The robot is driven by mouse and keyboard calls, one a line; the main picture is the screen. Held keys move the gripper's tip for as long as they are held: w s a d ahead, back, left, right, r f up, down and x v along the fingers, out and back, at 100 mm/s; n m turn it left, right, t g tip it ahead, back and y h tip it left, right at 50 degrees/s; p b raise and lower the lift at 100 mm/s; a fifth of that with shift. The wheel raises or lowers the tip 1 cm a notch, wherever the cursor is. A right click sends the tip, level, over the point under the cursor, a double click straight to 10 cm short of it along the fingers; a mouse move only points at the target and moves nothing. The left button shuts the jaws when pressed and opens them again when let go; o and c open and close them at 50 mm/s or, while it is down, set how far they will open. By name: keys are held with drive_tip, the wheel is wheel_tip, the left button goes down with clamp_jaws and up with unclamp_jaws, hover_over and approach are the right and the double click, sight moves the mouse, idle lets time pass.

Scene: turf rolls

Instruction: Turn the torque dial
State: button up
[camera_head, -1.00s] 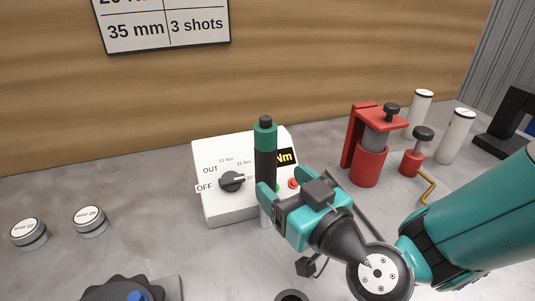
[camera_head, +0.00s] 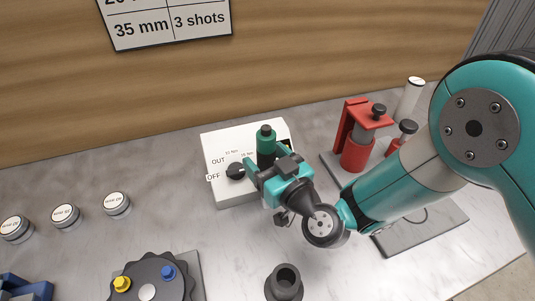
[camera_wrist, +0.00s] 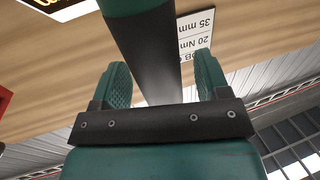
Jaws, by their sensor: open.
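The torque dial (camera_head: 236,171) is a black knob on the sloping face of a white box (camera_head: 225,193), with OUT and OFF printed on its left. Part of the dial's right side is close behind my gripper, and I cannot tell where its pointer stands. A green and black upright tool (camera_head: 265,140) stands at the box, right of the dial. My teal gripper (camera_head: 263,168) is open around this tool. In the wrist view the green and black shaft (camera_wrist: 150,50) passes between the two spread fingers; whether they touch it is unclear.
A red press (camera_head: 355,150) and white cylinders stand at the right. Round labelled caps (camera_head: 117,204) lie at the left. A dark turntable with coloured knobs (camera_head: 153,283) and a black cup (camera_head: 284,282) are in front. The bench between is clear.

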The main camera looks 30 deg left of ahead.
drive_tip(key=shift+w+a+r+p, duration=0.25)
drive_tip(key=shift+a+p, duration=0.3)
drive_tip(key=shift+p, duration=0.55)
drive_tip(key=shift+w+a+f+p, duration=0.1)
drive_tip(key=shift+a+f+p, duration=0.2)
drive_tip(key=shift+p, duration=0.15)
drive_tip(key=shift+r, duration=0.1)
clamp_jaws()
